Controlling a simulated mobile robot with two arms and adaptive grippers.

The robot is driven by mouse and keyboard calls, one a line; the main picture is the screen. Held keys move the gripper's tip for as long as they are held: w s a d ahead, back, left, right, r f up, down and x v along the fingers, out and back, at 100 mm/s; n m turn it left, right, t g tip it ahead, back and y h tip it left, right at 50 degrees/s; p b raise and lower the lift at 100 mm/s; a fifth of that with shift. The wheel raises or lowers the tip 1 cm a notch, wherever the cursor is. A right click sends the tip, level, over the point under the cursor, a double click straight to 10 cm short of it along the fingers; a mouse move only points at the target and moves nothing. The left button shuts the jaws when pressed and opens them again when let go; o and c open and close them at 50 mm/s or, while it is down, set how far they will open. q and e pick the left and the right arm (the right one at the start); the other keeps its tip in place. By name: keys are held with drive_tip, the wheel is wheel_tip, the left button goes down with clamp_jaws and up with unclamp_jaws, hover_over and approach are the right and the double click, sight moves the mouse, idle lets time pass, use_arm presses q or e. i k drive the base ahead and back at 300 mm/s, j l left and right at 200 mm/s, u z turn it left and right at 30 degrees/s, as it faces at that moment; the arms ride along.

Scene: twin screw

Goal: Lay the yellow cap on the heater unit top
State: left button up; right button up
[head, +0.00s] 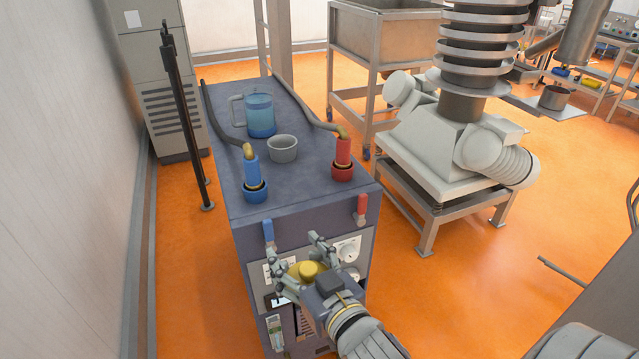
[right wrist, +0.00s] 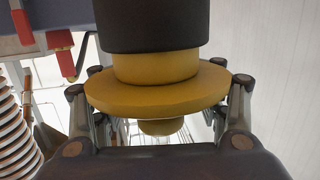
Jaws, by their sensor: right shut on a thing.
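The yellow cap (right wrist: 157,90) is a wide disc with narrower round parts above and below it, held between the fingers of my right gripper (right wrist: 158,112). In the head view the cap (head: 307,270) shows between the fingers of the right gripper (head: 299,259), in front of the heater unit's front panel. The heater unit (head: 232,220) is a blue-grey cabinet with a flat top; the gripper appears lower than this top. My left gripper is not in view.
On the heater top stand a blue jug (head: 260,117), a grey cup (head: 282,149), a blue hose fitting (head: 252,172) and a red hose fitting (head: 343,155). Blue (head: 268,231) and red (head: 361,207) valve handles project at the front. The top's middle front is clear.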

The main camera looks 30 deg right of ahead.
sight(302, 189)
drive_tip(key=i+z, duration=0.1)
drive_tip(key=z, duration=0.35)
drive_tip(key=j+z, duration=0.1)
drive_tip(key=z, duration=0.4)
drive_tip(key=i+j+z, duration=0.1)
drive_tip(key=z, duration=0.35)
drive_tip(key=i+j, duration=0.15)
drive_tip(key=j, duration=0.2)
drive_tip(key=i+j, duration=0.1)
drive_tip(key=j, duration=0.25)
drive_tip(key=i+j, duration=0.15)
drive_tip(key=j, duration=0.2)
drive_tip(key=z, duration=0.05)
